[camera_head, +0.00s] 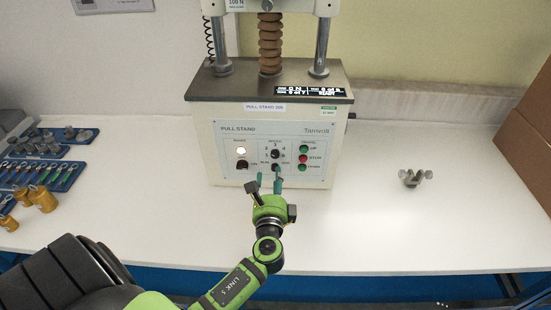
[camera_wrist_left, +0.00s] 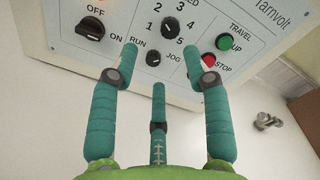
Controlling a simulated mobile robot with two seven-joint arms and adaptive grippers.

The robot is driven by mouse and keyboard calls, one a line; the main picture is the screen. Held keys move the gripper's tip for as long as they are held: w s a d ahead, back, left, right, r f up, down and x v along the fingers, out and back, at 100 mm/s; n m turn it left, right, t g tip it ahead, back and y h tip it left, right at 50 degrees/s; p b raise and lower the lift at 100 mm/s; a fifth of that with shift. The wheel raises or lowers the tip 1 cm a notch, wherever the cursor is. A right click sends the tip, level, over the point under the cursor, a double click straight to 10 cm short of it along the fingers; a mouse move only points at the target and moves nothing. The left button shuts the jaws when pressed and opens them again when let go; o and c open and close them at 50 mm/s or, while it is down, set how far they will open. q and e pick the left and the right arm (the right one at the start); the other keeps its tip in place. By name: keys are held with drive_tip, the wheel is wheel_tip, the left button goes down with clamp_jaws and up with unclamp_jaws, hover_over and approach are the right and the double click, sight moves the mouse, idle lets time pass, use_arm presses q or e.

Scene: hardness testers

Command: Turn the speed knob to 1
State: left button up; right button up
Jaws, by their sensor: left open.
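The speed knob (camera_head: 275,154) is a small black dial on the front panel of the pull stand (camera_head: 268,107), with numbers 1 to 5 around it. It also shows in the left wrist view (camera_wrist_left: 171,27), at the top middle; I cannot tell its setting. Below it is the black RUN/JOG knob (camera_wrist_left: 153,58). My left gripper (camera_head: 269,180) has teal fingers, spread open and empty, just in front of the lower panel. In the left wrist view its fingertips (camera_wrist_left: 161,51) lie below the speed knob and straddle the RUN/JOG knob, with no clear contact. My right gripper is not in view.
The panel has a black power switch (camera_wrist_left: 90,28) on the left and green and red travel buttons (camera_head: 303,158) on the right. A small metal fixture (camera_head: 415,178) stands at right; blue trays (camera_head: 62,180) and brass weights (camera_head: 42,199) lie at left. The white table (camera_head: 370,225) is clear in front.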

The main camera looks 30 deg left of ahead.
sight(275, 156)
use_arm(q)
drive_tip(key=shift+m, duration=0.7)
drive_tip(key=x, duration=0.2)
drive_tip(key=p+x, duration=0.1)
drive_tip(key=x, duration=0.4)
drive_tip(key=shift+w+d+r, duration=0.25)
drive_tip(key=shift+w+r, duration=0.15)
drive_tip(key=shift+w, duration=0.1)
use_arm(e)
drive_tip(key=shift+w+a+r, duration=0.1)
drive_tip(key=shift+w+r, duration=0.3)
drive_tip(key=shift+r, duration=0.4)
use_arm(q)
clamp_jaws()
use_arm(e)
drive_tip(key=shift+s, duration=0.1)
